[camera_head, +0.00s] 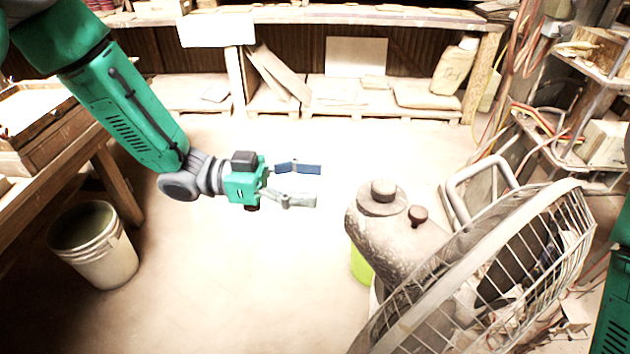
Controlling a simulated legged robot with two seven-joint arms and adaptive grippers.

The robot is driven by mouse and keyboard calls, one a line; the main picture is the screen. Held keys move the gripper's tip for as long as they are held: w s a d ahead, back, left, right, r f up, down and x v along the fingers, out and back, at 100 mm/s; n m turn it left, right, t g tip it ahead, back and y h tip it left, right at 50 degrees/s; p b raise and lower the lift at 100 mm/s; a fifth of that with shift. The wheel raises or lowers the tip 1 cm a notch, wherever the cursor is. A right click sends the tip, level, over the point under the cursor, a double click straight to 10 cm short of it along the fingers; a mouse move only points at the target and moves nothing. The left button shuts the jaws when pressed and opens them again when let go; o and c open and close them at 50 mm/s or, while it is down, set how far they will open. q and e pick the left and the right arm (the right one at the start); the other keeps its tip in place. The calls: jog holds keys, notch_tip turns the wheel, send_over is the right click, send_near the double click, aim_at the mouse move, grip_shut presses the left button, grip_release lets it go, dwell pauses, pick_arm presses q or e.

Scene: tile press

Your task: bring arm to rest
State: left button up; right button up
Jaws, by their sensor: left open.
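My left arm comes in from the upper left, green with a grey wrist. Its gripper (318,185) is open and empty, with its two fingers apart and pointing right. It hangs in the air over the pale floor, left of a grey machine. Of my right arm only a green part shows at the right edge; the right gripper is not in view.
A bucket (93,245) stands at the left by a wooden bench (40,135). A shelf (290,15) runs along the back. The middle floor is clear.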

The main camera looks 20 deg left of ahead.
pick_arm(q)
jog(key=shift+d, duration=0.1)
jog(key=s+a+f+n+t+y+b, duration=0.1)
jog(key=s+f+n+y, duration=0.2)
jog(key=f, duration=0.5)
jog(key=s+a+f+n+t+y, duration=0.1)
jog(key=a+f+n+y, duration=0.1)
jog(key=f+n+y, duration=0.35)
jog(key=s+a+f+n+t+y+b, duration=0.1)
jog(key=s+f+n+y, duration=0.15)
jog(key=f, duration=0.65)
jog(key=s+a+f+n+g+y, duration=0.1)
jog(key=s+a+f+y, duration=0.1)
jog(key=s, duration=0.4)
jog(key=s+a+f+n+g+y, duration=0.2)
jog(key=s+a+f, duration=0.2)
jog(key=s+a, duration=0.2)
jog(key=s+a+f+n+g+y+b, duration=0.1)
jog(key=s+a+f+g+y, duration=0.1)
jog(key=s, duration=0.4)
jog(key=shift+s+a+f+n+y, duration=0.4)
jog(key=shift+a+f, duration=0.35)
jog(key=shift+a, duration=0.15)
